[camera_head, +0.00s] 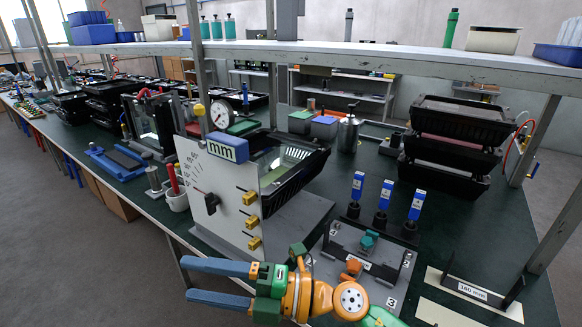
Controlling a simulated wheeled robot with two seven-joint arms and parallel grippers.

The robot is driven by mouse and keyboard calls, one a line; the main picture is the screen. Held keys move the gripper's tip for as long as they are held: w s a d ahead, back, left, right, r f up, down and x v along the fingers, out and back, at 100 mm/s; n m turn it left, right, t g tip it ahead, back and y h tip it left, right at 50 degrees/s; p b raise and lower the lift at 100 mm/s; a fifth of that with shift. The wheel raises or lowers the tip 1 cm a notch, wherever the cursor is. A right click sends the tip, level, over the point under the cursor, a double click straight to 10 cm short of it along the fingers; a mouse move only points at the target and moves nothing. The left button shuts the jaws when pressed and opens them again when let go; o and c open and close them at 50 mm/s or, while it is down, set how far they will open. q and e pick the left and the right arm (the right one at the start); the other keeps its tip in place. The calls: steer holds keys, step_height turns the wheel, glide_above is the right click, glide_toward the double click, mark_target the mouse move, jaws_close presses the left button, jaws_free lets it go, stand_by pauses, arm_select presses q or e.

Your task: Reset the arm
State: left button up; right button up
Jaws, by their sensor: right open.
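My right gripper (190,280) is in the lower middle of the head view. Its two blue fingers point left and are spread apart with nothing between them. Its orange and green wrist reaches in from the bottom edge. The gripper is in front of the bench's near edge, with grey floor showing behind the fingers. It appears apart from the white test panel (215,200) with the mm sign, dial gauge and yellow fittings. My left gripper is not in view.
A clamp fixture (365,245) with teal and orange handles is close right of my wrist. Blue-topped tools (383,195) stand behind it. Black housings (450,150) are stacked at right. A 160 mm bracket (473,292) is front right. A shelf (400,58) spans overhead; dark green bench (440,225) is partly clear.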

steer(key=w+d+r+m+t+h, duration=0.1)
steer(key=w+d+m+t+h, duration=0.4)
steer(key=m+t, duration=0.45)
steer(key=w+d+m+t+h, duration=0.35)
steer(key=d+m+t, duration=0.45)
steer(key=m, duration=0.3)
steer(key=d+f+m+g+h, duration=0.4)
steer(key=d+f+m+h, duration=0.5)
steer(key=d+f, duration=0.3)
steer(key=s+d+f+m+g+h, duration=0.1)
steer(key=s+d+f+g, duration=0.1)
steer(key=s+f+g, duration=0.7)
steer(key=s+d+f+m+g+h, duration=0.1)
steer(key=s+d+f+m+g, duration=0.15)
steer(key=s+f, duration=0.75)
steer(key=s+f+g, duration=0.1)
steer(key=s+f, duration=0.2)
steer(key=f, duration=0.5)
steer(key=s+f+g, duration=0.1)
steer(key=s+f, duration=0.2)
steer(key=f, duration=0.5)
steer(key=s+d+f+n, duration=0.1)
steer(key=s+d+f, duration=0.1)
steer(key=s+f, duration=0.6)
steer(key=s, duration=0.3)
steer(key=shift+s+g, duration=0.3)
